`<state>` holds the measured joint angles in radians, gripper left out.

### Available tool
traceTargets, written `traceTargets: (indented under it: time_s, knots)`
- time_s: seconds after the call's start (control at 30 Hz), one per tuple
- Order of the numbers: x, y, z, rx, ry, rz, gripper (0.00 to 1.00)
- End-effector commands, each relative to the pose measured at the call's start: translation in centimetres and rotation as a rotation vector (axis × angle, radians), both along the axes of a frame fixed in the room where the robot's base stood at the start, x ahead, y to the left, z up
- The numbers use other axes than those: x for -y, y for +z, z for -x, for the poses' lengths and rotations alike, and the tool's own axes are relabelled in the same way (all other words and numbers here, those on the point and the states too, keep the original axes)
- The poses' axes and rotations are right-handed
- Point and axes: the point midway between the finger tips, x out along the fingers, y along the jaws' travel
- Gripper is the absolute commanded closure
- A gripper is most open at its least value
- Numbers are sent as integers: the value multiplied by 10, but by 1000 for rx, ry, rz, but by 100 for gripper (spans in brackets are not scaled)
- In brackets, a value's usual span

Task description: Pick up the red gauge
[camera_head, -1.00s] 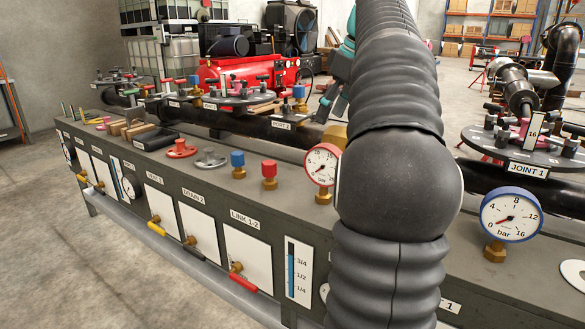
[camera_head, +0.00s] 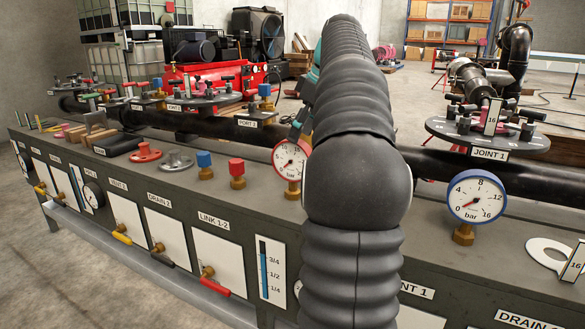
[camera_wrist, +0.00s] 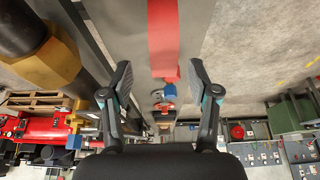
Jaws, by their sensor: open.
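The red gauge (camera_head: 289,160), a white dial with a red rim on a brass stem, stands upright on the grey bench's top. My arm covers its right edge in the head view. In the wrist view a broad red band (camera_wrist: 161,38), which looks like its rim seen edge-on, lies ahead between my finger lines. My gripper (camera_wrist: 161,75) is open, one finger to each side, with nothing held. In the head view only a teal and grey part of it shows beside my arm, just above the gauge. Whether a finger touches the gauge cannot be told.
A red-capped valve (camera_head: 237,172) and a blue-capped valve (camera_head: 204,165) stand left of the gauge. A blue-rimmed gauge (camera_head: 477,196) stands to the right. A black pipe runs behind, with a brass fitting (camera_wrist: 55,62) close on the wrist view's left.

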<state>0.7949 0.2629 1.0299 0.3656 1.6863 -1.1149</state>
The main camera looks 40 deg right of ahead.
Motion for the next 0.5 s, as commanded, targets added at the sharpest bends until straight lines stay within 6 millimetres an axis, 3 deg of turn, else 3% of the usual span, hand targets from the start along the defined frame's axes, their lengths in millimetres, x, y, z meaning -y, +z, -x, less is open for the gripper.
traceTargets:
  time_s: [0.3,0.5]
  knots:
    - [-11,-39,-14,-2,1,-1,40]
    - [-12,-45,-18,0,0,0,40]
